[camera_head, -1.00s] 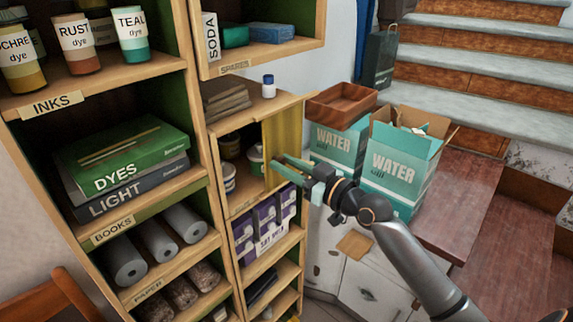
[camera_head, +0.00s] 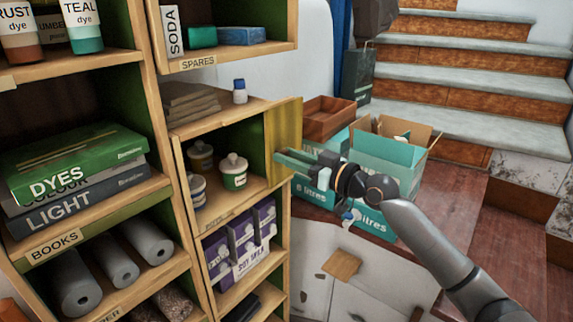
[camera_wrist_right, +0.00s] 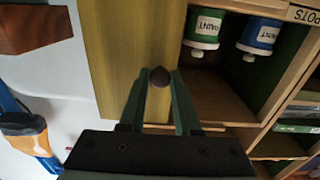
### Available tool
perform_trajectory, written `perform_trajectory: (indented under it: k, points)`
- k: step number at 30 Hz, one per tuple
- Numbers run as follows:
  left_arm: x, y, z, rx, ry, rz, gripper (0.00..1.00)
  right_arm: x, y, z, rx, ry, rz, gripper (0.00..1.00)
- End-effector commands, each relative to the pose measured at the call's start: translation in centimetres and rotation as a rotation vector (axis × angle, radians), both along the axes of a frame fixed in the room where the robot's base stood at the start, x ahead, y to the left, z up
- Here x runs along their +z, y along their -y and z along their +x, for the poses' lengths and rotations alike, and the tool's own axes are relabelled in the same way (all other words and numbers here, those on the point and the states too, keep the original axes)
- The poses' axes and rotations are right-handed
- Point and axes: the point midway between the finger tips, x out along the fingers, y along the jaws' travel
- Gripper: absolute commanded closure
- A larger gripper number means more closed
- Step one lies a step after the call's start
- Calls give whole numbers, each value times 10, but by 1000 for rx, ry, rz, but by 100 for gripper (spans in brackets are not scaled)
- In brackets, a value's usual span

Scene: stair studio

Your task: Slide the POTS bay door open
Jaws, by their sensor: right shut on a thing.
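The POTS bay door is a yellow wooden panel (camera_head: 286,132) at the right end of its bay, sticking out past the shelf's right side. The bay opening (camera_head: 222,205) is largely uncovered, with white-lidded pots (camera_head: 234,172) visible inside. My right gripper (camera_head: 282,162) is at the door's face. In the right wrist view its fingers (camera_wrist_right: 160,88) are closed around a dark round knob (camera_wrist_right: 160,76) on the door (camera_wrist_right: 128,50). The POTS label (camera_wrist_right: 305,16) shows at the top right there. My left gripper is out of view.
Teal water boxes (camera_head: 388,165) and a brown tray (camera_head: 325,118) stand just right of the door, behind my right arm. A small white bottle (camera_head: 240,91) stands on the shelf above the bay. Purple boxes (camera_head: 264,222) sit below. Stairs (camera_head: 470,90) rise at the back right.

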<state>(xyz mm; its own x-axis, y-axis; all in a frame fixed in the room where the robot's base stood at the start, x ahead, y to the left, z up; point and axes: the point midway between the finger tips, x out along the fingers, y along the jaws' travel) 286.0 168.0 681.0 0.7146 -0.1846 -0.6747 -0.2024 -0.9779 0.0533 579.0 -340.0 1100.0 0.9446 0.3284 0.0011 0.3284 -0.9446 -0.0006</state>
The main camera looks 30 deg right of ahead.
Motion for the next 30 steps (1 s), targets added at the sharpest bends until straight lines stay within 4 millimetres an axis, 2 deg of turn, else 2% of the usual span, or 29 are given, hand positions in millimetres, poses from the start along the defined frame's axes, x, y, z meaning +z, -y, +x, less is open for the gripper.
perform_trajectory:
  k: [6, 7, 14, 23, 30]
  points:
    - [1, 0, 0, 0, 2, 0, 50, 0, 0, 0, 1, -3, 0, 100]
    - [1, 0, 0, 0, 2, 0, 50, 0, 0, 0, 1, -3, 0, 65]
    - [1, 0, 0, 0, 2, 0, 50, 0, 0, 0, 1, -2, -1, 40]
    - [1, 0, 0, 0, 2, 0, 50, -1, 0, -1, 1, -2, -1, 39]
    - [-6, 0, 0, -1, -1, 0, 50, -3, 7, -21, 0, -4, -4, 39]
